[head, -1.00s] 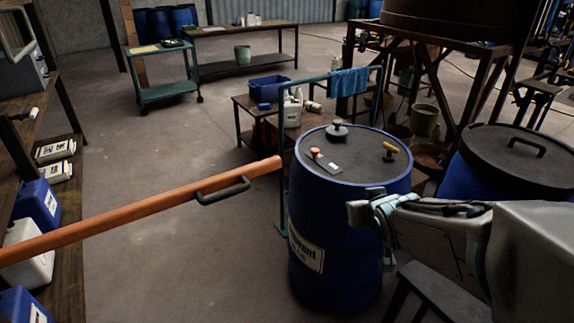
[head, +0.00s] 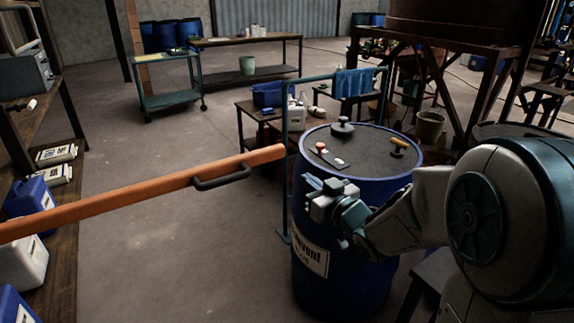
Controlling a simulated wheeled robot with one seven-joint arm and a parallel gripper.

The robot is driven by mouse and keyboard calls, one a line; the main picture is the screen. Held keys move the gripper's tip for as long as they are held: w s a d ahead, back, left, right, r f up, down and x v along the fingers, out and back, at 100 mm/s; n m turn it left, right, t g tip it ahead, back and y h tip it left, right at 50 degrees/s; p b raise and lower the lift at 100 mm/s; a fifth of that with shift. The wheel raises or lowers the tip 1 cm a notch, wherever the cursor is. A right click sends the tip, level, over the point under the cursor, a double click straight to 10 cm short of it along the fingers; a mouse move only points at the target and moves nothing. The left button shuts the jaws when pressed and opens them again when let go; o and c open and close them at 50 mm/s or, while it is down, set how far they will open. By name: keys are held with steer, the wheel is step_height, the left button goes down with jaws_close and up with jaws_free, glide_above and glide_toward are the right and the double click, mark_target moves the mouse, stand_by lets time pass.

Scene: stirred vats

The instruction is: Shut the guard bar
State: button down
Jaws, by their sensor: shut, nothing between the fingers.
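The guard bar (head: 120,200) is a long orange bar. It runs from the left edge up to the right and spans the aisle, its end close to the blue drum and the teal post. A dark handle (head: 222,178) sits on its near side close to that end. My gripper (head: 312,188) is in front of the upper part of the blue drum, to the right of the handle and apart from it. Its fingers point left and look closed, with nothing seen between them. I cannot tell whether the bar's end touches the post.
The blue drum (head: 320,285) with a black lid stands below and behind my gripper. A teal rail frame (head: 284,210) with a blue cloth (head: 354,82) stands behind it. Shelving with jugs (head: 22,262) lines the left. The floor below the bar is clear.

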mark_target(281, 157)
steer(key=x, duration=0.9)
steer(key=shift+w+a, duration=0.1)
steer(key=shift+a, duration=0.05)
steer(key=shift+w+a, duration=0.2)
steer(key=shift+w, duration=0.1)
